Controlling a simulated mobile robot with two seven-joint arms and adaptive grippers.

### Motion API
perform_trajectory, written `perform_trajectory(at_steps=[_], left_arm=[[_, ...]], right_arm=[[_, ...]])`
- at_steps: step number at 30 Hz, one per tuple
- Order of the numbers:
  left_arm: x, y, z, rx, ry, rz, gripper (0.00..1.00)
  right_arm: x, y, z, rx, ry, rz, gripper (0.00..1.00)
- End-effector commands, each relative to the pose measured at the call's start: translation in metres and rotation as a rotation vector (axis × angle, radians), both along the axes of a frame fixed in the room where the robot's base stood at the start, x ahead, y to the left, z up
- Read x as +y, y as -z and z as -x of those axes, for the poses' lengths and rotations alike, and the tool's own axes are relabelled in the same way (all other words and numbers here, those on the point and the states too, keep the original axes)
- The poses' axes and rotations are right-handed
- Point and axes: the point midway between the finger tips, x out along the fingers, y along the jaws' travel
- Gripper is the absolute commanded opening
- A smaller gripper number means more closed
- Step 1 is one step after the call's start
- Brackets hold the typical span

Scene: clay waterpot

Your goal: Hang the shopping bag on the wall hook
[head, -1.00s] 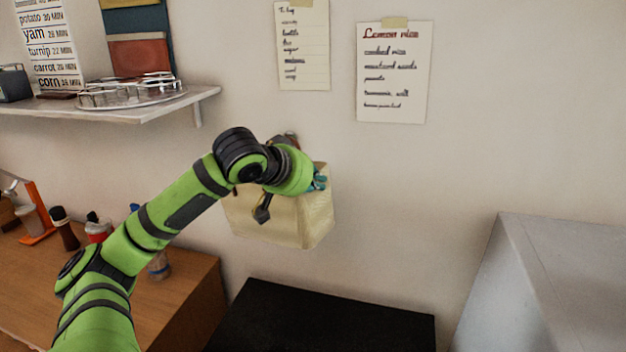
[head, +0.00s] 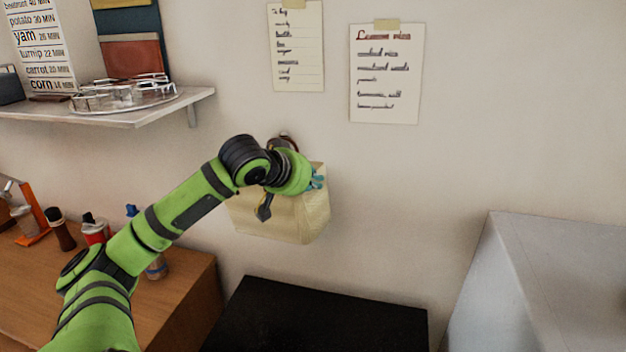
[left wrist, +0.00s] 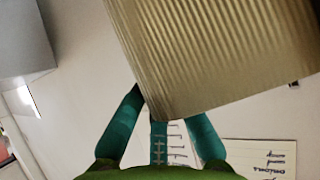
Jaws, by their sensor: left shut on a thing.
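The shopping bag (head: 302,222), pale yellow and box-shaped, hangs close in front of the wall in the head view. It fills the upper middle of the left wrist view as a ribbed surface (left wrist: 215,45). My left gripper (head: 316,180), with teal fingers, is at the bag's top right and shut on the bag. Its fingers also show in the left wrist view (left wrist: 163,108), partly behind the bag. A small brownish piece (head: 285,142) shows just above my wrist; I cannot tell whether it is the wall hook or a bag handle. My arm hides the bag's upper part.
Paper notes (head: 297,50) and (head: 385,75) are taped to the wall above right. A shelf (head: 150,115) with a metal tray (head: 125,95) is at upper left. A wooden counter (head: 185,310), a black surface (head: 320,318) and a grey box (head: 540,285) are below.

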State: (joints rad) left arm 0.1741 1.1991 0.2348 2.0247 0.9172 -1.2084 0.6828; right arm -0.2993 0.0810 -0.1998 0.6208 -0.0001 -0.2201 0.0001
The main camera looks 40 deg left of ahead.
Motion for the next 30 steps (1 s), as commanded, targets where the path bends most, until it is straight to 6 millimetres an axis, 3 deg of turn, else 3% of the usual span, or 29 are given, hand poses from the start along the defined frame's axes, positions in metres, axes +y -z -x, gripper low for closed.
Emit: perform_trajectory(at_steps=[8, 10, 11, 23, 30], left_arm=[[0.0, 0.0, 0.0, -0.001, 0.0, 0.0, 0.0], [0.0, 0.0, 0.0, -0.001, 0.0, 0.0, 0.27], [0.0, 0.0, 0.0, -0.001, 0.0, 0.0, 0.34], [-0.001, -0.001, 0.002, 0.0, 0.0, 0.001, 0.34], [-0.004, -0.015, 0.023, 0.0, 0.001, 0.001, 0.34]], right_arm=[[0.0, 0.0, 0.0, 0.0, 0.0, 0.0, 0.0], [0.0, 0.0, 0.0, 0.0, 0.0, 0.0, 0.0], [0.0, 0.0, 0.0, 0.0, 0.0, 0.0, 0.0], [0.002, 0.0, 0.002, 0.002, 0.0, -0.002, 0.0], [0.001, 0.0, 0.001, 0.001, 0.0, -0.002, 0.0]])
